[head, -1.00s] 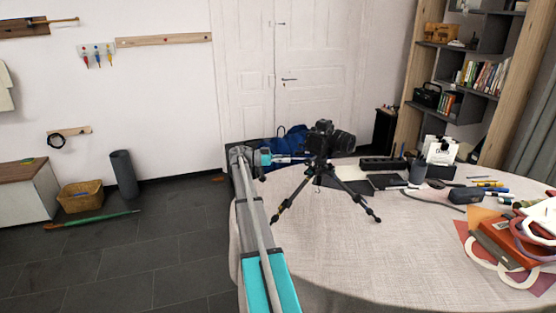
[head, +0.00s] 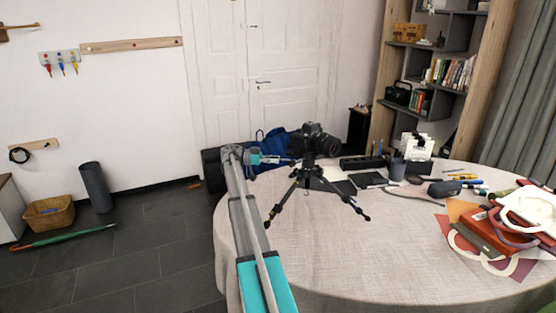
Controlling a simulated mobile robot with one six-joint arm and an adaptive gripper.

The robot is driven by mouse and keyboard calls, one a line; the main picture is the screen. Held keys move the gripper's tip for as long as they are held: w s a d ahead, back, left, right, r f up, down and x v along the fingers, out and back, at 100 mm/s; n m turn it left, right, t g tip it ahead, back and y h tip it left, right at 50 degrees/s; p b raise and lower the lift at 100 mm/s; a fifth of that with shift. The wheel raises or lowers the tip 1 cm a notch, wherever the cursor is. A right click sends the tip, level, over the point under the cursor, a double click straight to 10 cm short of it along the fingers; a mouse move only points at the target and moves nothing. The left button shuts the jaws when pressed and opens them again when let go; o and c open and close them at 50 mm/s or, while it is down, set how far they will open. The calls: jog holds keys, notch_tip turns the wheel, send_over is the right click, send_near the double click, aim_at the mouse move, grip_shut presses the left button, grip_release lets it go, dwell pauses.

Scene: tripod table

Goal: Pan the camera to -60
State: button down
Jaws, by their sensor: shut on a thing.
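A black camera (head: 312,136) sits on top of a black tripod (head: 309,176) whose legs stand spread on the round table (head: 330,255). Its lens points right and somewhat toward me. My gripper (head: 287,160) is just left of the tripod head, below the camera body. It is shut on a slim part that looks like the tripod's pan handle. The fingertips and this part are small and dark, so the exact contact is hard to see. My arm reaches in from the bottom, left of the tripod.
Pouches, pens and a black case (head: 444,188) lie right of the tripod. A blue bag (head: 272,148) is behind my gripper. The table's front middle is clear.

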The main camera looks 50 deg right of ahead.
jog(key=shift+w+a, duration=0.15)
jog(key=shift+w, duration=0.1)
jog(key=c, duration=0.5)
grip_release()
jog(key=shift+a, duration=0.1)
jog(key=shift+c, duration=0.2)
